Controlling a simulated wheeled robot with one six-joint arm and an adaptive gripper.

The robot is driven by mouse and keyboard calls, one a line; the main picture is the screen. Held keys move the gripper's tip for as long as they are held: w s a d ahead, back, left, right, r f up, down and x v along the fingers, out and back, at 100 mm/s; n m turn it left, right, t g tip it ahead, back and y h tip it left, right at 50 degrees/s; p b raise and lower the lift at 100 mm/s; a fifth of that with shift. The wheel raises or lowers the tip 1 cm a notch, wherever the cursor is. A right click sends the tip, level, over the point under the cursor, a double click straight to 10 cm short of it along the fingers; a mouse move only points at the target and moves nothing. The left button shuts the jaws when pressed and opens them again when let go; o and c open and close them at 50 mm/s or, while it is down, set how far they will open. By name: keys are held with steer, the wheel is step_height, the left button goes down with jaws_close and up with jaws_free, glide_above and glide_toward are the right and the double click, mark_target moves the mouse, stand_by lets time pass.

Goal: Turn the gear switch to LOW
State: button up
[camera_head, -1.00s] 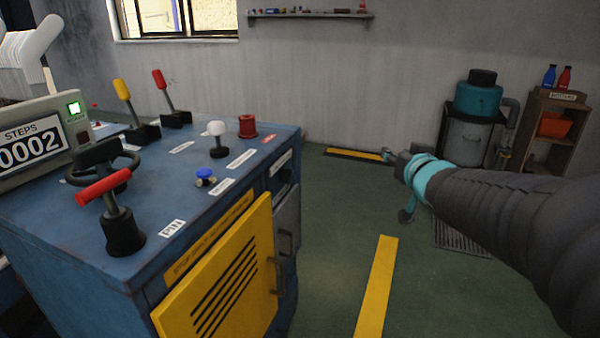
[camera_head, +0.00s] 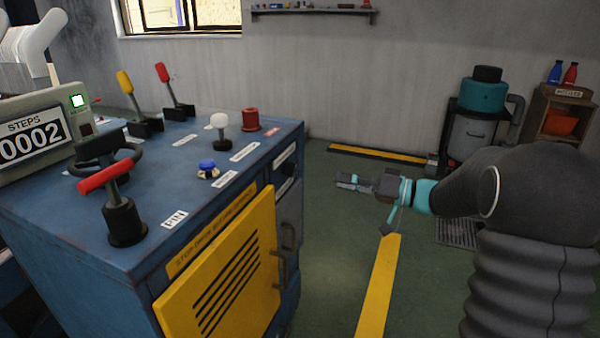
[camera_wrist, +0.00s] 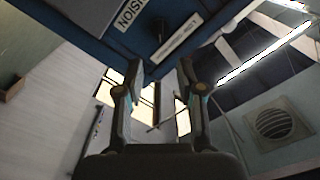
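I cannot tell for sure which control is the gear switch, as most labels are too small to read. A dark knob (camera_head: 287,170) is on the right side face of the blue machine (camera_head: 75,235), under a white label. In the wrist view a dark round control (camera_wrist: 159,27) sits on a blue face beside a white label (camera_wrist: 177,36); its setting is not legible. My gripper (camera_head: 346,182) is in the air to the right of the machine, apart from it. The wrist view shows its two fingers (camera_wrist: 161,66) spread, with nothing between them.
The machine top carries a red-handled lever (camera_head: 105,178), yellow and red levers, a white knob (camera_head: 220,124), a blue knob (camera_head: 207,166) and a red cap (camera_head: 251,118). A yellow door (camera_head: 225,275) juts from its front. Open floor lies right of the machine.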

mark_target(294, 170)
steer(key=x, duration=1.2)
steer(key=shift+b, duration=0.3)
jaws_close()
